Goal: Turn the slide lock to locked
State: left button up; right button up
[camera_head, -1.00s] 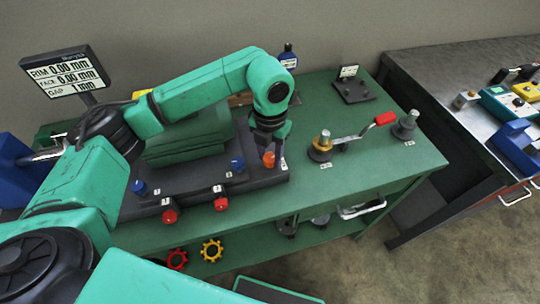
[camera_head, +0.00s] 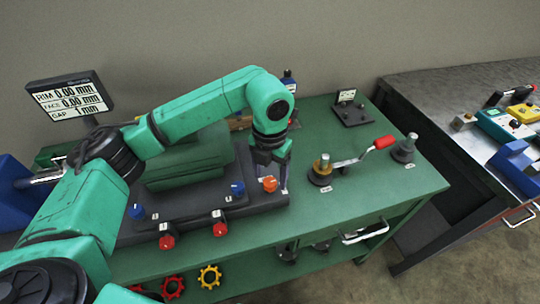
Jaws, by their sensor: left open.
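A dark machine base (camera_head: 190,212) on the green table carries an orange knob (camera_head: 270,184), a blue knob (camera_head: 237,187), another blue knob (camera_head: 137,211) and two red knobs (camera_head: 219,228) at its front. Their labels are too small to read, so I cannot tell which one is the slide lock. My left gripper (camera_head: 272,172) is open and points down at the right end of the base, just behind the orange knob. The knob shows clear of its fingers; I cannot tell whether they touch. My right gripper is not in view.
A lever with a red handle (camera_head: 384,142) and a grey post (camera_head: 404,148) stand to the right on the green table (camera_head: 400,185). A display (camera_head: 70,97) stands at the left. A second bench (camera_head: 440,92) with small devices is at the far right.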

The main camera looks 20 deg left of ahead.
aim_at(270, 181)
pick_arm(q)
notch_tip(270, 181, up, 13)
dwell(0.4)
